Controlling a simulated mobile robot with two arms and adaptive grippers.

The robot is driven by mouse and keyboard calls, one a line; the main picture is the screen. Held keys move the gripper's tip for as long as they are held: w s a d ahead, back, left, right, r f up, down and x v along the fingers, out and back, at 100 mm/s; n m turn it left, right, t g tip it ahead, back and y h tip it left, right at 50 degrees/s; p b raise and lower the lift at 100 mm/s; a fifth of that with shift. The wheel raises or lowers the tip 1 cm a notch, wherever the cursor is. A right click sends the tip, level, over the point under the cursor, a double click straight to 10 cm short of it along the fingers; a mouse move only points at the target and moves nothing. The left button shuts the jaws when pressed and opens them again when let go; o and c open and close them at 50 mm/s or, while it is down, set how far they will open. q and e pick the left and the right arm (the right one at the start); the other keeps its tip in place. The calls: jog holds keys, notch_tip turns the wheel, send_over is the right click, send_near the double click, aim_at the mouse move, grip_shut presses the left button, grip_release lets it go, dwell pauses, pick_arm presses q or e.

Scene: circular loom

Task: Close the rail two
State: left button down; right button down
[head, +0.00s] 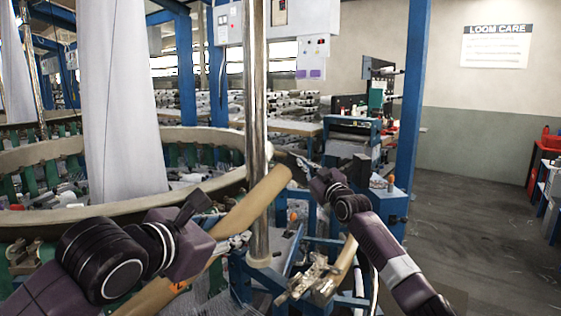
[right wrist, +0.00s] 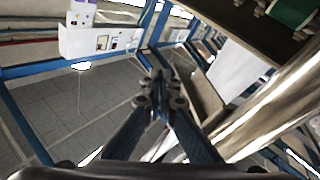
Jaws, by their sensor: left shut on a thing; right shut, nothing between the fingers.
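A long tan rail (head: 262,199) slants from the lower left up to the right, in front of the loom's round tan ring (head: 185,135). Its middle is partly hidden by my left wrist. My left gripper (head: 236,241) is at the rail's middle and shut on it; its fingertips are hard to make out. My right gripper (head: 300,162) is close to the rail's upper right end, shut and empty. In the right wrist view its fingers (right wrist: 160,95) are together with nothing between them. I cannot tell which rail is numbered two.
A shiny vertical pole (head: 256,110) stands beside the rail and shows large in the right wrist view (right wrist: 270,105). White cloth (head: 122,95) hangs over the loom. The floor (head: 470,220) at the right is clear.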

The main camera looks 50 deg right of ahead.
jog(key=s+a+r+n+g+y, duration=0.2)
jog(key=s+a+r+g+y, duration=0.1)
jog(key=s+a+r+y, duration=0.55)
jog(key=s+a+r+n+g+y, duration=0.3)
jog(key=s+a+r+y, duration=0.4)
jog(key=a+y, duration=0.4)
jog(key=shift+h, duration=0.45)
jog(key=shift+w+a+f, duration=0.65)
jog(key=shift+a+f, duration=0.4)
jog(key=shift+a, duration=0.1)
jog(key=shift+w+a+f, duration=0.65)
jog(key=shift+a+f, duration=0.45)
jog(key=shift+a, duration=0.1)
jog(key=shift+w+a+f, duration=0.65)
jog(key=shift+a+f, duration=0.4)
jog(key=shift+a, duration=0.1)
